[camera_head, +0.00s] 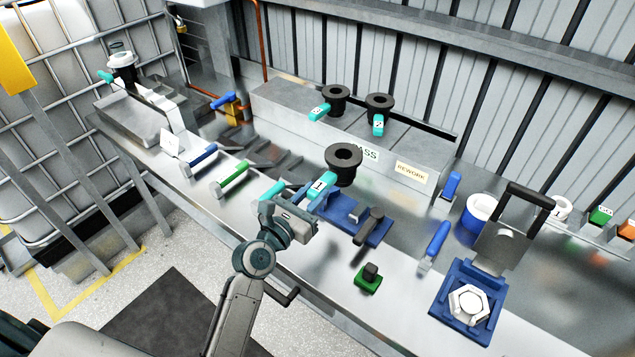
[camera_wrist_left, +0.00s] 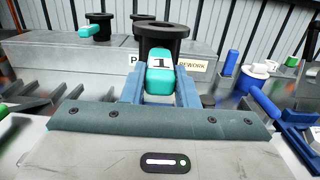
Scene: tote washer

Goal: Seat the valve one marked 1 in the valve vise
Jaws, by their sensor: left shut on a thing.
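Valve one (camera_head: 343,160) has a black flanged body and a teal handle with a white label marked 1. It hangs upright at mid-bench in the head view. My left gripper (camera_head: 308,194) is shut on its teal handle. In the left wrist view the handle (camera_wrist_left: 160,84) sits between the blue fingers, with the black body (camera_wrist_left: 163,40) beyond. The valve vise, seemingly the blue base with a dark grey clamp (camera_head: 369,232), lies on the bench below and right of the gripper. The gripper and handle partly hide it. My right gripper is not in view.
Two similar black valves (camera_head: 336,100) (camera_head: 379,106) stand on the raised shelf behind, near PASS and REWORK labels (camera_head: 411,172). A green block (camera_head: 368,280), a blue-handled tool (camera_head: 435,243) and a blue hinged fixture (camera_head: 450,312) stand to the right. Bare bench lies between them.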

